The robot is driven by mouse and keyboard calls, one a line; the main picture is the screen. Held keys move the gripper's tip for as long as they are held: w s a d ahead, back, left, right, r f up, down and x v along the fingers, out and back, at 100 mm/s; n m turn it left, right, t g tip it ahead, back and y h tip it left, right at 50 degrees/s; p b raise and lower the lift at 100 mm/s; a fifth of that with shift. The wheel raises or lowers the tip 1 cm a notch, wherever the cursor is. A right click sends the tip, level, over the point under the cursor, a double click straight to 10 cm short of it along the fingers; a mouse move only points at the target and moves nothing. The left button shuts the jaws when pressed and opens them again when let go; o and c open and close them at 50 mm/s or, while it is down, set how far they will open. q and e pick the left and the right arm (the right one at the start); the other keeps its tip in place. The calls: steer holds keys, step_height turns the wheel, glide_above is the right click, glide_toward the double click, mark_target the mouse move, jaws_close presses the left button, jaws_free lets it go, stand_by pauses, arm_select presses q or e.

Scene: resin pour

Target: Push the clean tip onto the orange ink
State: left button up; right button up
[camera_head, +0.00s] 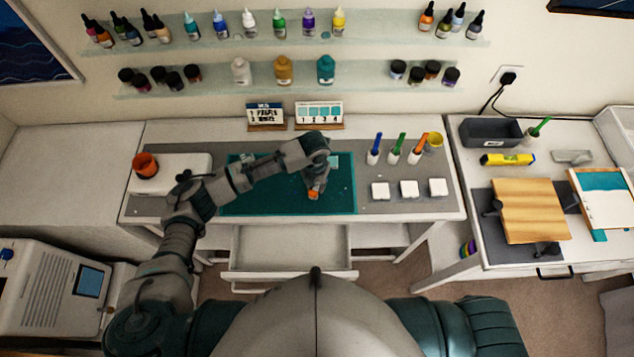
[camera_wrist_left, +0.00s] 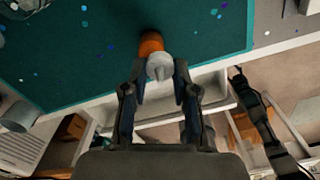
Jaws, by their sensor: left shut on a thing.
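My left gripper (camera_head: 315,184) reaches in from the left over the teal mat (camera_head: 247,200). Its fingers (camera_wrist_left: 160,72) are closed on a small pale grey-white tip (camera_wrist_left: 160,66), seen close up in the left wrist view. The orange ink (camera_wrist_left: 150,42) adjoins the tip on its far side, and its orange also shows below the gripper in the head view (camera_head: 314,195). I cannot tell whether the tip is fully seated on it. A dark jointed part at the right of the wrist view may be my right arm; its jaw state is unclear.
An orange cup (camera_head: 145,165) stands at the left. White holders with blue, green and orange tools and a yellow cup (camera_head: 433,141) stand to the right, behind white square pieces (camera_head: 409,188). Small coloured specks lie on the mat. An open drawer (camera_head: 290,246) sticks out in front.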

arm_select(q)
steer(key=shift+a, duration=0.35)
arm_select(e)
steer(key=shift+a, duration=0.1)
arm_select(q)
steer(key=shift+a+f, duration=0.1)
steer(key=shift+a, duration=0.05)
arm_select(e)
steer(key=shift+a+r, duration=0.3)
steer(key=shift+a, duration=0.25)
steer(key=shift+d, duration=0.3)
arm_select(q)
steer(key=shift+a+p, duration=0.15)
steer(key=shift+p, duration=0.35)
arm_select(e)
steer(key=shift+r, duration=0.25)
arm_select(q)
steer(key=shift+f, duration=0.1)
steer(key=o, duration=1.3)
steer(key=shift+c, duration=0.2)
